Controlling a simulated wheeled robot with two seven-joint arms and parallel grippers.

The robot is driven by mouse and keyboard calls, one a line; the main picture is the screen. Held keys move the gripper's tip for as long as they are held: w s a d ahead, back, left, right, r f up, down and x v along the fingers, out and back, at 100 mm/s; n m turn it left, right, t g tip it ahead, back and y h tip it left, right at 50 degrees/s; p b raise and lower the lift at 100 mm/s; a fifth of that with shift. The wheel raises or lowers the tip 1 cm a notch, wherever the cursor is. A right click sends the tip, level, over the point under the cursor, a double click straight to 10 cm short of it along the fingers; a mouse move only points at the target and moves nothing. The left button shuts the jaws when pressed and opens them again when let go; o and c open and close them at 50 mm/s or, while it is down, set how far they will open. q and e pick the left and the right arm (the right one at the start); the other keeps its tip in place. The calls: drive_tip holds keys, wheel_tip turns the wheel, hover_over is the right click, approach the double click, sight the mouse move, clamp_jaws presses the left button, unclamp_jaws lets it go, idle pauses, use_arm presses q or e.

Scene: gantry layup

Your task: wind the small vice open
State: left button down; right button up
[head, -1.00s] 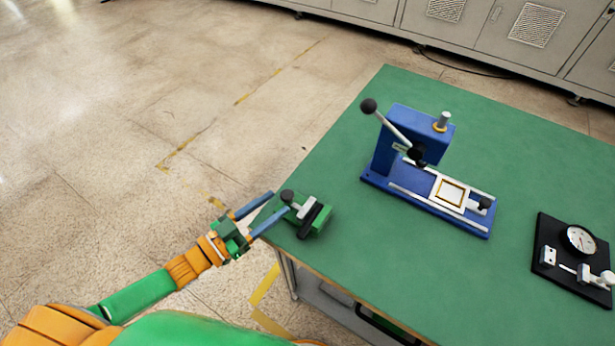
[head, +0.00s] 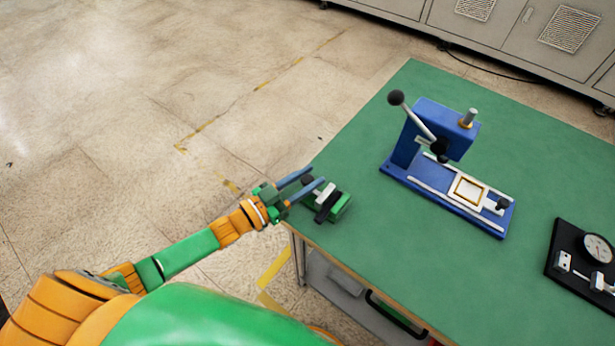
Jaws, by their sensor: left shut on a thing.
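The small vice (head: 341,207) is green with a dark jaw bar and a pale metal block, and sits on the green table near its left corner. Its dark round knob (head: 307,181) faces my left gripper. My left gripper (head: 317,175) comes in from the left, with its two blue fingers on either side of the knob, shut on it. The fingers partly cover the knob. The exact gap between the vice jaws is too small to tell. My right gripper is not in view.
A blue lever press (head: 428,130) with a ball-ended lever stands on the green table (head: 400,270). A black plate with a dial gauge (head: 598,248) lies at the right. The table between them is clear. Grey cabinets (head: 510,30) stand behind, across the floor.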

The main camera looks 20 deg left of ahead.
use_arm(q)
drive_tip(key=shift+r+n+t+y+p, duration=0.15)
drive_tip(key=shift+n+t+y+p, duration=0.35)
drive_tip(key=shift+n+y+p, duration=0.25)
drive_tip(key=shift+n+t+y+p, duration=0.45)
drive_tip(key=shift+n+y, duration=0.1)
drive_tip(key=shift+y, duration=0.5)
drive_tip(key=n+t+y+p, duration=0.1)
drive_tip(key=n+y, duration=0.1)
drive_tip(key=y, duration=0.1)
drive_tip(key=shift+y, duration=0.3)
drive_tip(key=shift+n+y, duration=0.5)
drive_tip(key=shift+a+n+y, duration=0.1)
drive_tip(key=shift+n+y, duration=0.2)
drive_tip(key=shift+r+t, duration=0.2)
drive_tip(key=shift+t, duration=0.05)
drive_tip(key=c, duration=0.8)
unclamp_jaws()
drive_tip(key=shift+o, duration=0.2)
drive_tip(key=shift+w+f, duration=0.15)
drive_tip(key=shift+f, duration=0.15)
